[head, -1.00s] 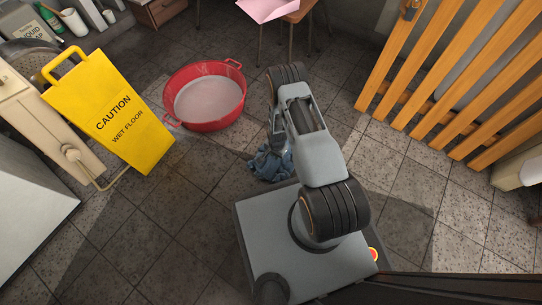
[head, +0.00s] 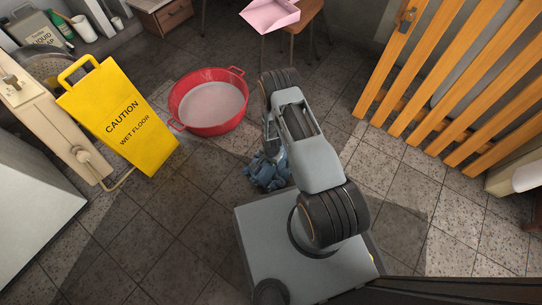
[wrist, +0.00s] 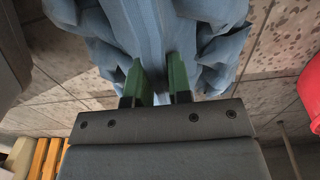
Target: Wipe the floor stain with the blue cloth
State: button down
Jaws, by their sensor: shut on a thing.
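The blue cloth (head: 266,172) is bunched up just left of my arm in the head view. In the wrist view the cloth (wrist: 150,40) hangs in folds between and around the green fingers of my gripper (wrist: 155,82), which is shut on it. Tiled floor shows beyond the cloth. Whether the cloth touches the floor is hard to tell. My arm hides the gripper itself in the head view. I cannot make out a distinct floor stain; the tiles are speckled and partly dark.
A red basin (head: 208,102) of cloudy liquid stands beyond the cloth. A yellow caution sign (head: 120,117) leans at the left. A slatted orange wooden gate (head: 445,85) is at the right. A pink tray (head: 270,14) rests on a stool at the back. Floor at lower left is clear.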

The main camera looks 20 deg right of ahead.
jog(key=shift+r+p, duration=0.65)
jog(key=shift+r, duration=0.6)
jog(key=w+r+n, duration=0.3)
jog(key=r, duration=0.5)
jog(key=w+r+n, duration=0.2)
jog(key=w+r, duration=0.1)
jog(key=r, duration=0.5)
jog(key=s+r+n+p, duration=0.2)
jog(key=r+p, duration=1.6)
jog(key=r, duration=0.4)
jog(key=s+r+n+p, duration=0.2)
jog(key=r+n+p, duration=0.1)
jog(key=r+p, duration=1.5)
notch_tip(320, 180, up, 4)
jog(key=shift+s+d+r+n, duration=0.1)
jog(key=shift+s+d+n, duration=0.1)
jog(key=shift+s+n, duration=0.1)
jog(key=shift+w, duration=0.15)
